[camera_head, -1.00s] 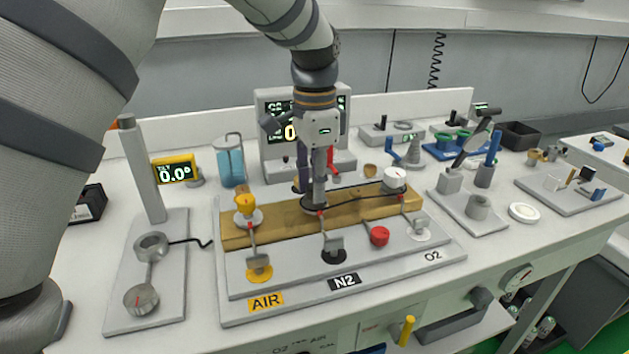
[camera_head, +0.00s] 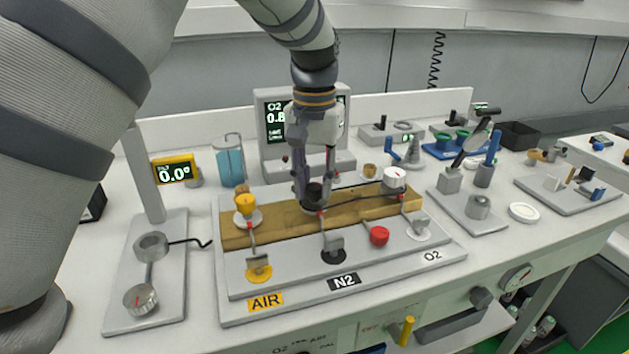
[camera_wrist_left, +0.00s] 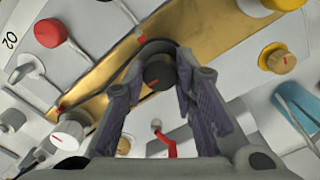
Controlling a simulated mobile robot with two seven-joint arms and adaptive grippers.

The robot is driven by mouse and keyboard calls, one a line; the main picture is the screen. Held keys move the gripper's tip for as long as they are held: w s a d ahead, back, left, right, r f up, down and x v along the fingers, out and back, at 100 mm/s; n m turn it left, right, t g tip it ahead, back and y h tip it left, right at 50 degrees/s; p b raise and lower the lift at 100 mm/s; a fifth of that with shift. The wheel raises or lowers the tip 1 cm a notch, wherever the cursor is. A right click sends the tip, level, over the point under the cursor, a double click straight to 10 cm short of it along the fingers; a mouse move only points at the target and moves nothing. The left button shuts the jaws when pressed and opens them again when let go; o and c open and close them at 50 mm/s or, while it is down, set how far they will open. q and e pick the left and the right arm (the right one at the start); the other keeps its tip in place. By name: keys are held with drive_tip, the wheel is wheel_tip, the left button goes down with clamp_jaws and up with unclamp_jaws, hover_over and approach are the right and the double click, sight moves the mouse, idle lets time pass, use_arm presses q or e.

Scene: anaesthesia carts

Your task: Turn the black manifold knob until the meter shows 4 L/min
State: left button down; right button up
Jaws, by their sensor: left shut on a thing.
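The black knob (camera_head: 314,190) stands in the middle of the brass manifold block (camera_head: 270,221), above the N2 label (camera_head: 344,282). In the left wrist view the black knob (camera_wrist_left: 158,71) shows a short red line on its top. My left gripper (camera_head: 313,197) points down from above, its two fingers shut on the knob's sides; the fingers (camera_wrist_left: 157,62) flank it in the wrist view. The meter screen (camera_head: 274,122) stands behind the manifold. It reads O2 and digits starting 0.8; my gripper covers the rest. My right gripper is in neither view.
A yellow knob (camera_head: 245,204) and a white knob (camera_head: 395,178) stand at the manifold's ends. A red knob (camera_head: 379,236) sits in front. A stand with a yellow 0.0° display (camera_head: 173,171) is at left; a blue jar (camera_head: 230,164) stands behind.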

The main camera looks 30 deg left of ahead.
sight(314, 186)
use_arm(q)
drive_tip(key=shift+n, duration=0.9)
drive_tip(key=c, duration=1.3)
unclamp_jaws()
wheel_tip(314, 186, up, 12)
